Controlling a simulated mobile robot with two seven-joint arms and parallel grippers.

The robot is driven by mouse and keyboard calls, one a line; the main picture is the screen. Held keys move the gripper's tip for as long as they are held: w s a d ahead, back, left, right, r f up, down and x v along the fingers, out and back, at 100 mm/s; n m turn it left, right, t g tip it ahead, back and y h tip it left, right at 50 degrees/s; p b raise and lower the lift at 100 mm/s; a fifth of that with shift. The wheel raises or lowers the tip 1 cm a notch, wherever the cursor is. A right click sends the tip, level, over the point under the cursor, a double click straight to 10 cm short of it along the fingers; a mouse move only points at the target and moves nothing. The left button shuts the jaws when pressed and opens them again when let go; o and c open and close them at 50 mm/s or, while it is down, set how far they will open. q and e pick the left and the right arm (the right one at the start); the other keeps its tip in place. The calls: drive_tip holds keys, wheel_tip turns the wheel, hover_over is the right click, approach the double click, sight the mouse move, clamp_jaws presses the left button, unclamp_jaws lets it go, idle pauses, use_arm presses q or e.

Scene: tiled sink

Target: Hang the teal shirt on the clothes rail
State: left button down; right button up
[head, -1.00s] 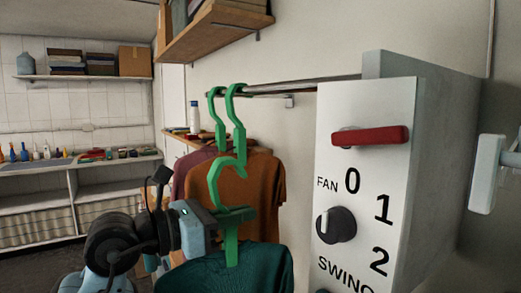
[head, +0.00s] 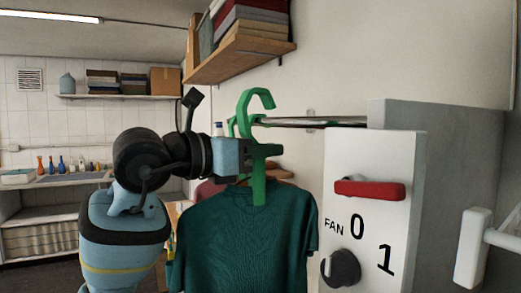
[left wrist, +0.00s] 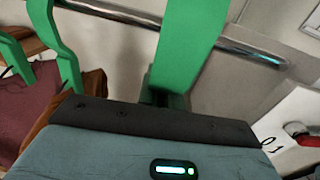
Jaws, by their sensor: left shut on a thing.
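The teal shirt (head: 245,240) hangs on a green hanger (head: 243,103) in the head view. My left gripper (head: 262,151) is shut on the hanger's neck, just above the shirt's collar. The hanger's hook rises above the line of the metal clothes rail (head: 325,122), its top curving right. In the left wrist view the hanger (left wrist: 190,45) crosses in front of the rail (left wrist: 245,50). I cannot tell whether the hook is over the rail or apart from it. My right gripper is not in view.
Other green hangers (left wrist: 62,45) are on the rail, with a maroon shirt (left wrist: 45,110) and a brown shirt (left wrist: 92,90), mostly hidden in the head view. A wooden shelf (head: 240,62) is above. A fan control box (head: 360,222) stands at the right.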

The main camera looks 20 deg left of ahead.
use_arm(q)
drive_tip(key=shift+s+d+x, duration=0.1)
drive_tip(key=shift+d+x, duration=0.05)
drive_tip(key=shift+x, duration=1.85)
drive_tip(key=shift+s+d+x, duration=0.15)
drive_tip(key=shift+x, duration=1.9)
drive_tip(key=shift+f, duration=1.4)
drive_tip(key=c, duration=1.5)
unclamp_jaws()
drive_tip(key=shift+f, duration=0.1)
drive_tip(key=v, duration=0.8)
drive_tip(key=shift+b, duration=0.35)
